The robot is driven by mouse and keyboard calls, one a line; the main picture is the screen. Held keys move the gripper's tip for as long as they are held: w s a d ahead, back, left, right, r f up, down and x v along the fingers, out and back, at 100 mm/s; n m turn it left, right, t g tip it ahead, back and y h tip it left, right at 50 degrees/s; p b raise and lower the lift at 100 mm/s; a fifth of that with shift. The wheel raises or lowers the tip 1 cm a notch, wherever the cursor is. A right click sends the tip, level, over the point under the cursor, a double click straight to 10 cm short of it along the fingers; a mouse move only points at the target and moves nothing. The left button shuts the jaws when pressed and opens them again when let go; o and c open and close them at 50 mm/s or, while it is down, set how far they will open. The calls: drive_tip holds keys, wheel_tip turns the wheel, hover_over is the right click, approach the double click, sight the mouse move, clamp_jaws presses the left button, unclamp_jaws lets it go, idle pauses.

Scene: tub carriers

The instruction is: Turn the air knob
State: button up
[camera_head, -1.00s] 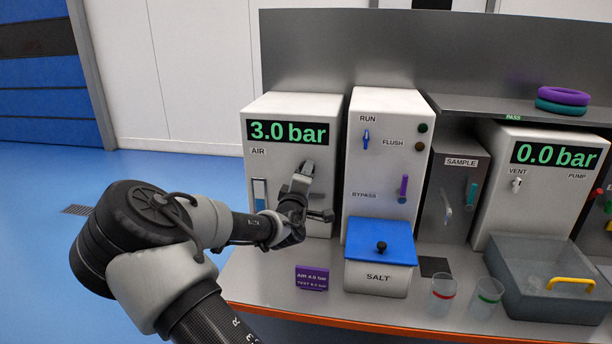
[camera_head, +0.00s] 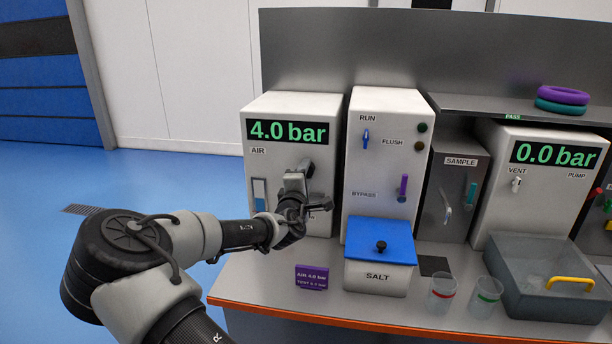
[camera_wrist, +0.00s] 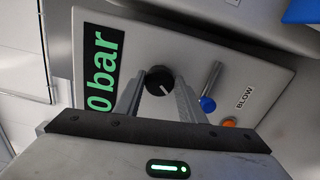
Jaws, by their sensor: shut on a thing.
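The air unit (camera_head: 259,194) is a pale box labelled AIR. Its display (camera_head: 287,131) reads 4.0 bar in green. In the wrist view its black knob (camera_wrist: 160,80) with a white pointer line sits between the fingertips. My gripper (camera_wrist: 159,88) is shut on the knob, one finger on each side. In the head view my gripper (camera_head: 300,174) is at the front of the air unit and hides the knob. A purple card (camera_head: 312,277) on the bench front reads AIR 4.0 bar, with a second TEST line too small to read surely.
A blue-ended lever (camera_wrist: 208,102) and an orange button (camera_wrist: 229,122) marked BLOW are close beside the knob. Right of the air unit stand the RUN/FLUSH/BYPASS box (camera_head: 384,158) and the blue-lidded SALT box (camera_head: 376,277). Cups (camera_head: 441,294) stand farther right.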

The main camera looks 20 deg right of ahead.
drive_tip(key=o, duration=1)
drive_tip(key=shift+o, duration=0.2)
drive_tip(key=p+v, duration=0.1)
drive_tip(key=v, duration=1.6)
drive_tip(key=shift+s, duration=0.2)
drive_tip(key=shift+a+f, duration=0.1)
